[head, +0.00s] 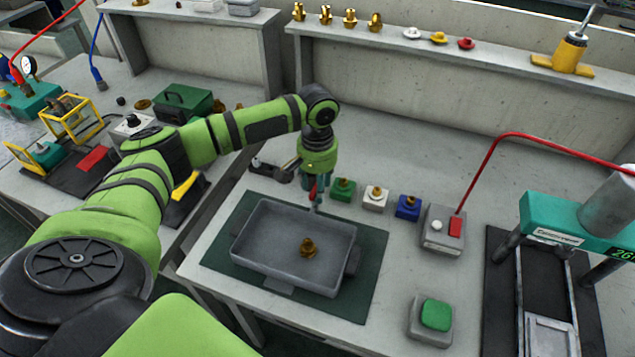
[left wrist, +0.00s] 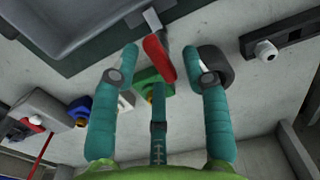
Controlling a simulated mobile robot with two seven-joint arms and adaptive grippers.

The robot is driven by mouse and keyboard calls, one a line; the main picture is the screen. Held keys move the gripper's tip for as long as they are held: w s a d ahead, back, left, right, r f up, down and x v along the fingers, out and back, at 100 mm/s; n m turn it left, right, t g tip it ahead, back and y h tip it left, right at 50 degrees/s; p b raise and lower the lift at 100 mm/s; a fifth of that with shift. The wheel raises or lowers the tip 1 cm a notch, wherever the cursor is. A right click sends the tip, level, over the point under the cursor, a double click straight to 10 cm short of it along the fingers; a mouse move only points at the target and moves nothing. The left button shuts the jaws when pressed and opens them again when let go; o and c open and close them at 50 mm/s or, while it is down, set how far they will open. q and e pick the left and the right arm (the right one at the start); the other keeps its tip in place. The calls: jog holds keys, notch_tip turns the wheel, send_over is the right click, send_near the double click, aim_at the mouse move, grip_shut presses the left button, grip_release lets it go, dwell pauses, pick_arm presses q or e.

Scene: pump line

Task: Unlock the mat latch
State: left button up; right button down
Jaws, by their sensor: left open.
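The latch shows as a red-handled lever (head: 313,191) at the back edge of the dark green mat (head: 371,285). A grey tray (head: 241,244) with a brass fitting (head: 308,246) in it sits on the mat. My left gripper (head: 316,187) points down at the lever. In the left wrist view, the red handle (left wrist: 158,60) lies between the two teal fingertips of my open left gripper (left wrist: 163,53), with a gap visible on each side. The handle's pale metal arm runs toward the tray. My right gripper is not in view.
Green (head: 343,189), white (head: 375,198) and blue (head: 408,207) blocks stand in a row right of the gripper. A grey box with a red switch (head: 455,226) follows. A black bracket (head: 275,171) lies left of the gripper. A green button (head: 435,314) stands front right.

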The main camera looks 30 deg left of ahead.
pick_arm(q)
grip_shut()
